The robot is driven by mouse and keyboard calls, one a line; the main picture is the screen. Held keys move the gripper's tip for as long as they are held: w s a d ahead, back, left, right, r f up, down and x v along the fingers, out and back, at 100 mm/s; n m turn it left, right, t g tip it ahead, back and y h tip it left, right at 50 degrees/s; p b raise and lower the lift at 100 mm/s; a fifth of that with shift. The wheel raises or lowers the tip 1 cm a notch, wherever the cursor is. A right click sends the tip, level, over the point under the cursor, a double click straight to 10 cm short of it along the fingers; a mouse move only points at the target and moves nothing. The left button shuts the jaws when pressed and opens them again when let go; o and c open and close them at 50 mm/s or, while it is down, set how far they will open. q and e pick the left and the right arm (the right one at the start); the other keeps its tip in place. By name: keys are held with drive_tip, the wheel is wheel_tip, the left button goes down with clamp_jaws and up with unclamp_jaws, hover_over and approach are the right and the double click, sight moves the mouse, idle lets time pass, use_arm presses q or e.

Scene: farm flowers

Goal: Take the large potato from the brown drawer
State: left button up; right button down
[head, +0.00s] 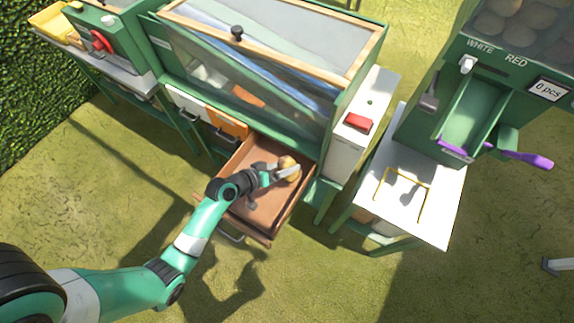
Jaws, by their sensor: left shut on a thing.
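The brown drawer (269,217) is pulled open below the green glazed cabinet, in the middle of the head view. A tan potato (288,164) is at the back right part of the drawer. My left gripper (286,172) reaches into the drawer from the lower left and is shut on the potato. The gripper's fingers hide part of the potato. Whether the potato touches the drawer floor, I cannot tell. My right gripper is not in view.
White and orange drawer fronts (227,123) sit left of the open drawer. A white panel with a red button (358,123) stands to its right. Further right is a white table (425,205) with a yellow wire frame and a green dispenser with a purple handle (525,156).

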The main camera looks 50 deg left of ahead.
sight(284, 166)
use_arm(q)
wheel_tip(284, 166, up, 9)
drive_tip(key=p, duration=0.3)
drive_tip(key=shift+f, duration=0.2)
drive_tip(key=shift+r, duration=0.4)
drive_tip(key=shift+d, duration=0.1)
